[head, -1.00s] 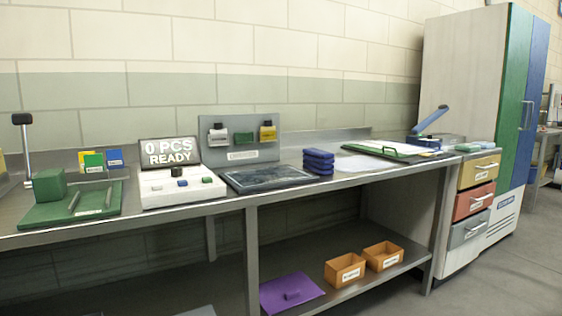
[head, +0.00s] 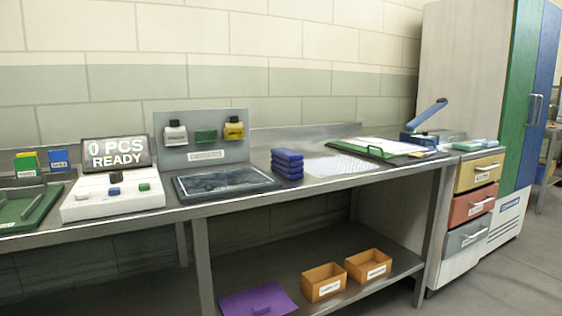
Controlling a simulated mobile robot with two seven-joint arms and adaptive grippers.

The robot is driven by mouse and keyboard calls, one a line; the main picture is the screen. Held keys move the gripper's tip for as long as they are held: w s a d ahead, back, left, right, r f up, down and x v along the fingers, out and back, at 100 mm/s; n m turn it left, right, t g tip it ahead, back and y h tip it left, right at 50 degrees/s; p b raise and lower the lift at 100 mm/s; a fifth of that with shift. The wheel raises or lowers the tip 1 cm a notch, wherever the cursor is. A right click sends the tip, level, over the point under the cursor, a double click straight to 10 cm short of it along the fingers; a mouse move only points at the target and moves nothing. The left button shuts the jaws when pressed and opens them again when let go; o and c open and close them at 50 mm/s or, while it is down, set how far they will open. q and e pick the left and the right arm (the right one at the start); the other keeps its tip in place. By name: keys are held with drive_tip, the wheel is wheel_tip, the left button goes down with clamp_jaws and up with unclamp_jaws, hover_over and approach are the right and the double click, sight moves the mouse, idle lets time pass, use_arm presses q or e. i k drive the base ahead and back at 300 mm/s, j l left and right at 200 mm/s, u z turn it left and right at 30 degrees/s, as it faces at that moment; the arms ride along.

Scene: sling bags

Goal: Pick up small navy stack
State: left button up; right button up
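The small navy stack (head: 287,164) stands on the steel workbench (head: 330,185). It is a short pile of several dark blue, flat bundles. It sits between a dark flat scale plate (head: 226,182) on its left and a white patterned sheet (head: 343,166) on its right. Nothing covers it. Neither of my grippers shows in the head view.
A white counter with a "0 PCS READY" display (head: 115,152) stands left of the plate. A green clipboard (head: 375,149) and a blue-handled tool (head: 426,115) are at the right. Orange bins (head: 323,283) and a purple sheet (head: 258,301) lie on the lower shelf. Drawers (head: 472,207) stand right.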

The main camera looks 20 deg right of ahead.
sight(288, 163)
drive_tip(key=i+l+u, duration=0.1)
drive_tip(key=l, duration=0.45)
drive_tip(key=l+u, duration=0.15)
drive_tip(key=l, duration=0.4)
drive_tip(key=i+l, duration=0.1)
drive_tip(key=l, duration=0.65)
drive_tip(key=i+l, duration=0.1)
drive_tip(key=l, duration=0.7)
drive_tip(key=i+l+u, duration=0.1)
drive_tip(key=l, duration=0.65)
